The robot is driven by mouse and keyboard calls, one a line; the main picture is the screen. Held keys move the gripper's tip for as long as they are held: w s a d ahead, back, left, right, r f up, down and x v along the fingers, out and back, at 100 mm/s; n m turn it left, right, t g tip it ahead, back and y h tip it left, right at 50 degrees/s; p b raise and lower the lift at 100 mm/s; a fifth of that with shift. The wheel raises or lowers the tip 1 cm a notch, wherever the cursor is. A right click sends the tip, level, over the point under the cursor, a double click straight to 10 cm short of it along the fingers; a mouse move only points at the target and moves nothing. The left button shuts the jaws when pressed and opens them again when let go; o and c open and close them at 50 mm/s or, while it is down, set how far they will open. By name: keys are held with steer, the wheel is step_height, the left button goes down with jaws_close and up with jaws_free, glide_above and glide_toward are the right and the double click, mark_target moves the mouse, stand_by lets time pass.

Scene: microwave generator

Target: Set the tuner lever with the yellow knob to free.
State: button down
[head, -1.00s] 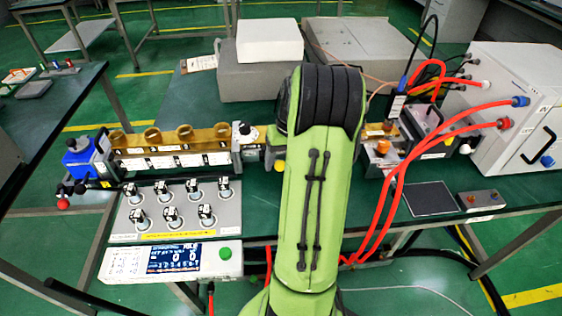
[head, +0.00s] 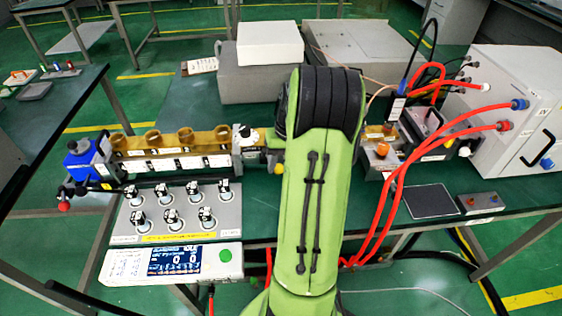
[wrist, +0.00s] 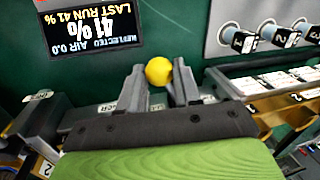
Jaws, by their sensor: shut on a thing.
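The yellow knob (wrist: 159,71) of the tuner lever sits between the two fingers of my gripper (wrist: 160,74) in the wrist view. The gripper is shut on it, with one finger on each side. The lever's shaft and most of its position labels are hidden behind the fingers and palm. In the head view a small part of the yellow knob (head: 279,168) shows at the left edge of my green arm, in front of the brass waveguide line (head: 180,140). My arm hides the gripper in that view.
A panel of several numbered switches (head: 175,208) lies left of my arm, with a display box (head: 172,262) in front. Red hoses (head: 400,190) run at the right to a white cabinet (head: 515,110).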

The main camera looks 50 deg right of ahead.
steer(key=w+a+m+h+p, duration=0.2)
steer(key=w+a+m+p, duration=0.1)
steer(key=m, duration=0.8)
steer(key=shift+w+a+t, duration=0.4)
steer(key=shift+w+a, duration=0.4)
steer(key=shift+w, duration=0.3)
steer(key=c, duration=0.8)
jaws_free()
steer(key=shift+r, duration=0.15)
